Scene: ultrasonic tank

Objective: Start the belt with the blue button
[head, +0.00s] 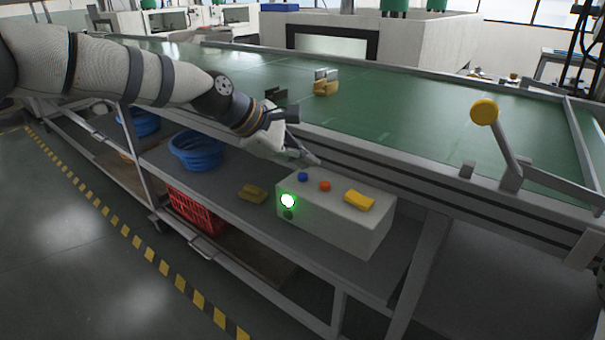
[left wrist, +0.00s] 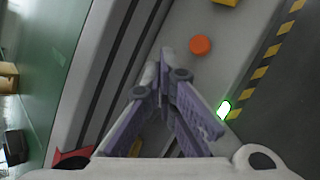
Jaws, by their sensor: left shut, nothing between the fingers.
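A light grey control box (head: 345,228) sits on the shelf beside the conveyor. On its top are a blue button (head: 302,176), an orange button (head: 325,186) and a yellow block-like part (head: 359,200). A green lamp (head: 288,200) glows on its front face, above a dark round one. My left gripper (head: 316,162) is shut and empty, its tips just behind and above the blue button in the head view, apart from it. In the left wrist view the orange button (left wrist: 200,44) lies beyond the fingertips (left wrist: 168,58); the blue button is hidden there. My right gripper is out of view.
The green belt (head: 400,104) with its metal side rail runs behind the box and carries a tan item (head: 326,84) and a dark one. A lever with a yellow knob (head: 484,112) stands at right. A yellow piece (head: 252,194) and blue bowls (head: 196,150) lie on the shelf.

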